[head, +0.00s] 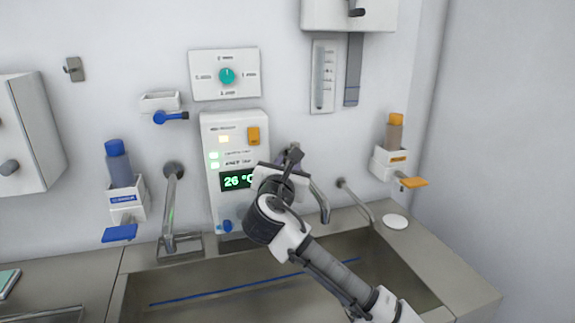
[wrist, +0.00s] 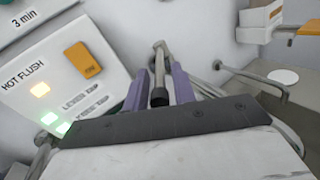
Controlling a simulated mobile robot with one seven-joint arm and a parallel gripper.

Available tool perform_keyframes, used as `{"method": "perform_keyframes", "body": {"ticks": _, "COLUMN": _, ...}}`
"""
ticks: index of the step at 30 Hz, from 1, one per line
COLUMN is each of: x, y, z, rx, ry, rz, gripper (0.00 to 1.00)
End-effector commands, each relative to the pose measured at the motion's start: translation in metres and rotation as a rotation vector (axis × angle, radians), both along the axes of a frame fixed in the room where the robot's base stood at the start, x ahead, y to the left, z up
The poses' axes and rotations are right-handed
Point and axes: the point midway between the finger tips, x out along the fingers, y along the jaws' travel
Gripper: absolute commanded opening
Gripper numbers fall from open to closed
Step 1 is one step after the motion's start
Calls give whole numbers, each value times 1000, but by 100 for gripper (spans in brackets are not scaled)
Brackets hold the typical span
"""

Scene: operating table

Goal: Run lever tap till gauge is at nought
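My gripper (head: 292,158) is at the wall over the sink, right of the control panel. In the wrist view its two purple fingers (wrist: 160,88) stand apart, with the dark end of the tap lever (wrist: 158,97) between them. Some space seems to show beside it, and I cannot tell whether either finger touches it. The tap's bent spout (head: 321,205) comes out behind my gripper; its base is hidden. A tall narrow gauge (head: 323,76) with a scale is on the wall above; its reading is too small to tell. The panel (head: 226,150) shows 26 °C, with one orange and two green lights.
A left tap (head: 172,205) and a thin right tap (head: 356,202) stand along the steel sink (head: 400,268). Blue (head: 118,170) and orange (head: 394,140) bottle dispensers hang either side. A dial plate (head: 205,88) is above the panel. A white disc (head: 395,222) lies on the right ledge.

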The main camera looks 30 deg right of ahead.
Motion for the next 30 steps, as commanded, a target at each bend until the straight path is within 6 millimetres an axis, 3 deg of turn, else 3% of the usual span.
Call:
{"method": "perform_keyframes", "body": {"ticks": 1, "x": 0, "y": 0, "z": 0, "rx": 0, "ry": 0, "rz": 0, "gripper": 19}}
{"method": "perform_keyframes", "body": {"ticks": 6, "x": 0, "y": 0, "z": 0, "rx": 0, "ry": 0, "rz": 0, "gripper": 0}}
{"method": "perform_keyframes", "body": {"ticks": 15, "x": -2, "y": -2, "z": -1, "rx": 1, "ry": 1, "rz": 12, "gripper": 0}}
{"method": "perform_keyframes", "body": {"ticks": 30, "x": -17, "y": -25, "z": 0, "rx": 0, "ry": 0, "rz": 246, "gripper": 0}}
